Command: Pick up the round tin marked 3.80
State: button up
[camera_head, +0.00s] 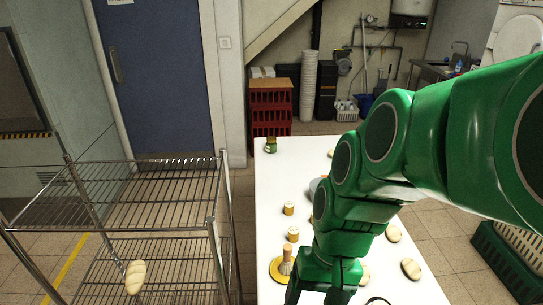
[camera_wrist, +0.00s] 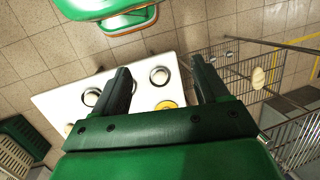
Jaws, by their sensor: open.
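My gripper (camera_head: 322,284) is open over the near end of the white table, low in the head view. In the wrist view its two dark fingers (camera_wrist: 163,82) stand apart with nothing held between them. Two small round tan containers, one (camera_head: 288,209) and a nearer one (camera_head: 293,234), stand on the table left of my arm. A green container with a brown top (camera_head: 271,147) stands at the far left corner. No marking 3.80 is legible, so I cannot tell which thing is that tin. My arm hides much of the table.
A yellow round piece (camera_head: 280,270) with an upright object on it lies beside my gripper. Pale oval loaf-like things (camera_head: 393,233) lie on the table (camera_head: 270,187) to the right. A wire rack (camera_head: 150,200) stands left, red crates (camera_head: 270,108) behind, a green crate (camera_head: 505,262) right.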

jog(key=w+a+m+t+y, duration=0.1)
jog(key=w+a+m+y, duration=0.5)
jog(key=w, duration=0.6)
jog(key=w+a+m+t+y, duration=0.1)
jog(key=w+a+m+y, duration=0.15)
jog(key=w+a, duration=0.8)
jog(key=m+t, duration=0.9)
jog(key=m, duration=0.7)
send_over(286, 205)
jog(key=s+a, duration=0.2)
jog(key=s, duration=0.4)
notch_tip(286, 205, down, 21)
jog(key=d+f+m, duration=0.1)
jog(key=d+f, duration=0.1)
jog(key=w+d+f+m+t+h, duration=0.1)
jog(key=d+f, duration=0.1)
jog(key=f, duration=0.1)
jog(key=d+f+m+h, duration=0.1)
jog(key=d+f, duration=0.1)
jog(key=shift+w+d+f, duration=0.35)
jog(key=shift+f, duration=0.05)
jog(key=shift+w+f, duration=0.15)
jog(key=shift+x, duration=3.75)
jog(key=shift+c, duration=0.2)
